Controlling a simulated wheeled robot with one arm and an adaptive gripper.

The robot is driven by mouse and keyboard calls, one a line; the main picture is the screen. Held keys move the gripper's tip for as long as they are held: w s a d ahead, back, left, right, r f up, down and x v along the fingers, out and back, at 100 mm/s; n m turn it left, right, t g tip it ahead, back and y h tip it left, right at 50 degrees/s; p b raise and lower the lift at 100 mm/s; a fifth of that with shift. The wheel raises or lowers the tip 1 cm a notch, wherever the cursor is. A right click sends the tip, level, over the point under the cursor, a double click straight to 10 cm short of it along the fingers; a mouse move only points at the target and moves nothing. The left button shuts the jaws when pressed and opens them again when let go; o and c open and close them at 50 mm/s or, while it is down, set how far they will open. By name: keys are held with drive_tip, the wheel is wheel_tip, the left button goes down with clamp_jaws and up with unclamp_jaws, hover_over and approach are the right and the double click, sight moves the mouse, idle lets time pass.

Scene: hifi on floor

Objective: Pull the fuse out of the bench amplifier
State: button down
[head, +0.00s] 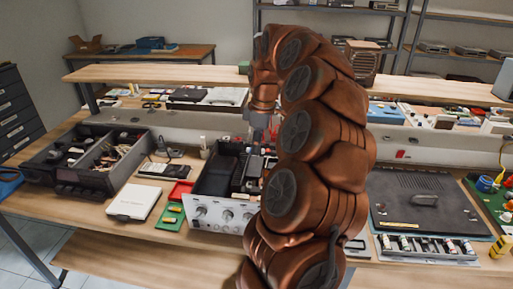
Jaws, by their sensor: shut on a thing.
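The bench amplifier (222,215) stands on the workbench left of centre, with a silver front panel with knobs and an open top showing dark parts inside. My copper-coloured arm covers its right side. My gripper (262,140) points down over the back part of the open amplifier. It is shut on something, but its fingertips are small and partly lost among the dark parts. The fuse cannot be made out, being too small or hidden there.
A dark divided bin (68,178) stands to the left. A white box (134,202), a red tray (181,190) and a green board (170,217) lie left of the amplifier. A black laptop-like device (425,185) lies to the right. A raised shelf (150,75) runs behind.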

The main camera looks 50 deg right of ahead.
drive_tip(key=shift+r+p, duration=0.7)
drive_tip(key=shift+r, duration=1.2)
drive_tip(key=shift+s+a, duration=0.1)
